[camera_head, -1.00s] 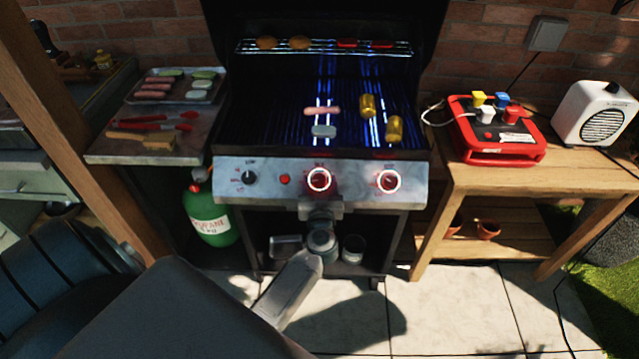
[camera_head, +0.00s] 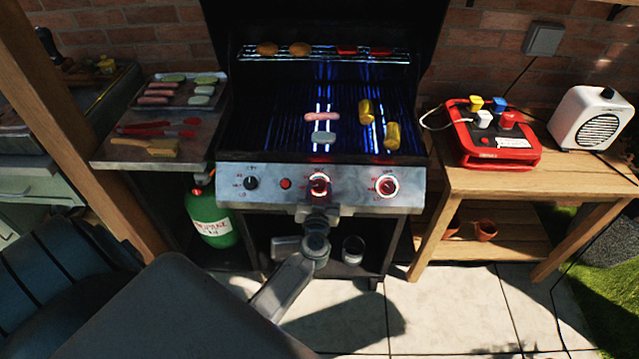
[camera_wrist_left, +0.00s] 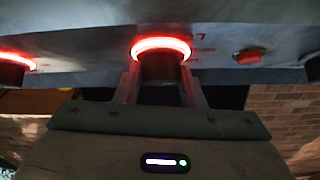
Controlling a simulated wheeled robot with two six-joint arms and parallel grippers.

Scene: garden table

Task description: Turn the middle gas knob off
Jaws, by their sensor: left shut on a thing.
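The middle gas knob (camera_head: 319,184) sits on the grill's grey front panel (camera_head: 350,178), with a glowing red-white ring around it. My left gripper (camera_head: 318,208) is in front of the panel, just at this knob. In the left wrist view the middle knob (camera_wrist_left: 161,66) is dark under its lit ring, and the left gripper (camera_wrist_left: 160,90) is shut on it, one finger on each side. The knob's pointer is hidden there. The right knob (camera_head: 387,186) is also lit red. The left knob (camera_head: 251,183) is unlit. My right gripper is not in view.
The grill grate holds a sausage (camera_head: 322,117), a grey patty (camera_head: 323,138) and corn (camera_head: 392,136). A red button (camera_head: 286,184) is between the left and middle knobs. A green propane bottle (camera_head: 210,218) stands below left. A wooden table (camera_head: 560,175) with a red power box (camera_head: 494,150) stands right.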

